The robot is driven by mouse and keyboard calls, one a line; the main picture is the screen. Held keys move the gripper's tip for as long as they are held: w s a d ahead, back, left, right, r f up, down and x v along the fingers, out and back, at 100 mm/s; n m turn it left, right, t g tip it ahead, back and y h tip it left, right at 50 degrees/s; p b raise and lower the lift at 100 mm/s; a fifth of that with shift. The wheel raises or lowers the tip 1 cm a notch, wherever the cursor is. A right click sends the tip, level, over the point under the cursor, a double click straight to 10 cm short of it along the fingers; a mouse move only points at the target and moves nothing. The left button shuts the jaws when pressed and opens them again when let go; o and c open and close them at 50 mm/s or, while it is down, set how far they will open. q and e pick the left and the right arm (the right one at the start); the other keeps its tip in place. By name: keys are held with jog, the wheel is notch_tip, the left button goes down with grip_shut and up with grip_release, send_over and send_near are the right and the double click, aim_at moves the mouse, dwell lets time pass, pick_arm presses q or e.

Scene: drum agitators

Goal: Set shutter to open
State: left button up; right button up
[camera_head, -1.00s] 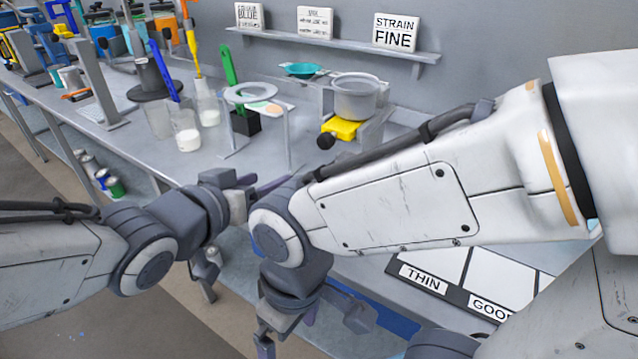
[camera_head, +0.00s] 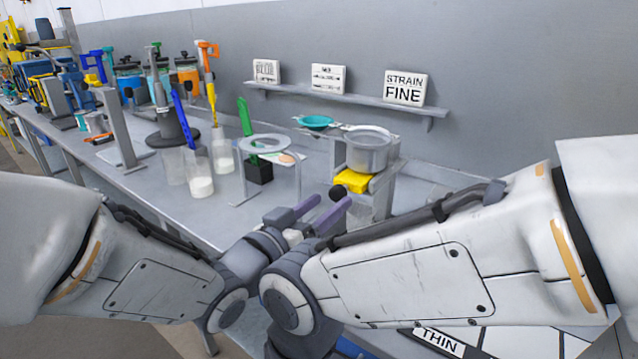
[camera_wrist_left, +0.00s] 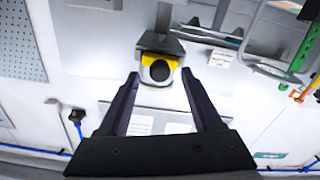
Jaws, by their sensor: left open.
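A yellow block with a dark round knob (camera_head: 337,192), which looks like the shutter handle, sits under a grey metal pot (camera_head: 368,150) on a stand. The wrist view shows the black knob (camera_wrist_left: 160,70) end-on with yellow (camera_wrist_left: 149,61) around it. My left gripper (camera_head: 326,207) is open, its purple-grey fingers pointing at the knob. In the wrist view the fingertips (camera_wrist_left: 160,80) lie on either side of the knob, with a gap on both sides. Whether the knob is fully between them in depth is unclear. My right forearm crosses the lower right; its gripper is out of view.
Left of the pot stands a small table with a ring (camera_head: 264,144), then beakers (camera_head: 199,178) with stirrers. A shelf (camera_head: 345,98) holds signs, one reading "STRAIN FINE" (camera_head: 405,88). A "THIN" label (camera_head: 438,341) shows at lower right. My right arm lies close beside my left gripper.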

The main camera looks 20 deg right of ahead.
aim_at(334, 197)
pick_arm(q)
jog(key=shift+x, duration=1.75)
grip_shut()
